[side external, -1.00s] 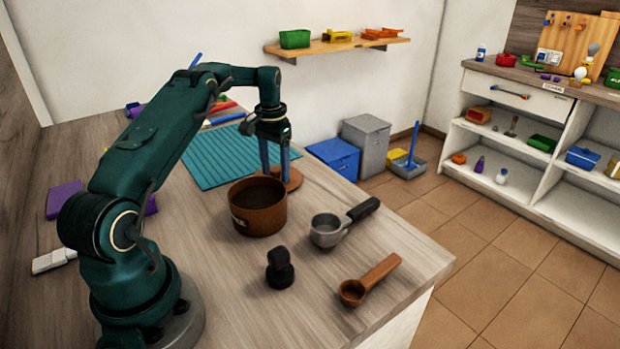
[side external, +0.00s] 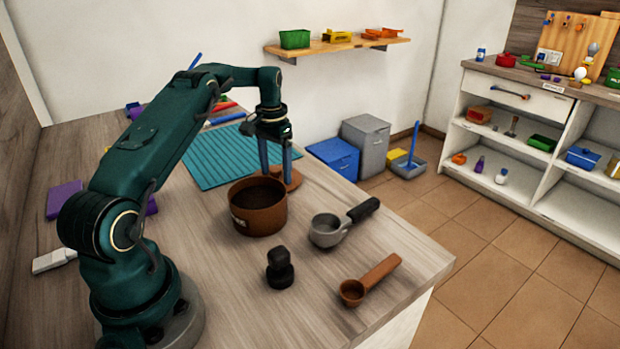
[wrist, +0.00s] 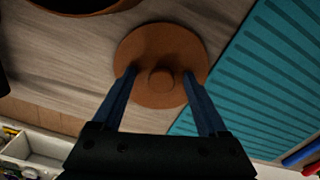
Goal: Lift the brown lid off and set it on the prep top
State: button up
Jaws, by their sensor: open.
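The brown lid (wrist: 158,45) is a flat disc with a round knob (wrist: 161,78) in its middle. It lies flat on the wooden prep top (side external: 325,278), behind the open brown pot (side external: 258,222) in the side view, where the lid (side external: 293,181) is partly hidden by my gripper. My gripper (wrist: 160,72) points down over the lid, its two blue fingers apart on either side of the knob with gaps between. In the side view my gripper (side external: 277,182) has its fingertips low at the lid. The pot stands upright with its dark inside showing.
A teal ribbed mat (side external: 222,158) lies beside the lid. A grey metal cup with a black handle (side external: 326,230), a brown scoop (side external: 354,291) and a black tamper-like piece (side external: 280,270) stand nearer the front. Bare wood lies between them.

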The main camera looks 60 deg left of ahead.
jog(key=shift+o, duration=0.8)
jog(key=shift+f, duration=0.2)
jog(key=shift+s+d+r, duration=0.25)
jog(key=shift+r, duration=0.05)
jog(key=shift+w+a, duration=0.1)
jog(key=shift+w+f, duration=0.1)
jog(key=shift+f, duration=0.05)
jog(key=shift+w+a+f, duration=0.1)
jog(key=shift+o, duration=0.8)
